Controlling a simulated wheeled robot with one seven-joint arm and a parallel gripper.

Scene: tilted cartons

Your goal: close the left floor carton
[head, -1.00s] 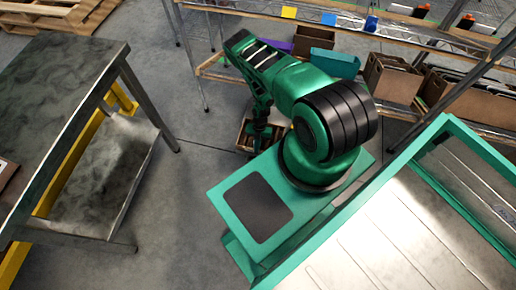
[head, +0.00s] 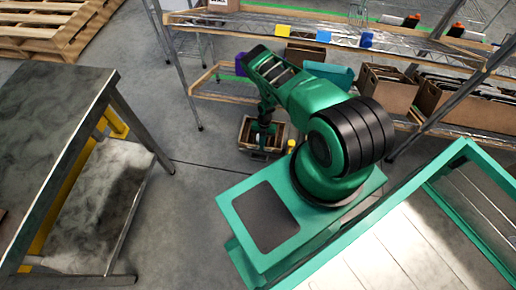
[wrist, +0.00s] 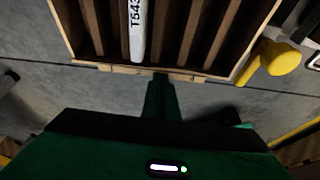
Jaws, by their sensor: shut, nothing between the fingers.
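An open brown carton (head: 246,147) stands on the floor beyond my base, below the end of my arm. Its near edge (wrist: 190,74) shows in the wrist view, with dark slats or dividers inside and a white strip marked "T543" (wrist: 138,28). I cannot tell from these frames whether its flaps are folded out. My gripper (wrist: 160,80) is shut and empty, with its tips at the carton's near edge in the wrist view. I cannot tell whether they touch it. In the head view the arm's end covers part of the carton.
A yellow object (wrist: 271,62) stands just right of the carton. A wire shelf (head: 240,95) with bins and brown boxes (head: 388,88) is behind it. A metal workbench (head: 60,90) stands at left, pallets (head: 50,30) far left. Bare floor (head: 195,180) lies between bench and base.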

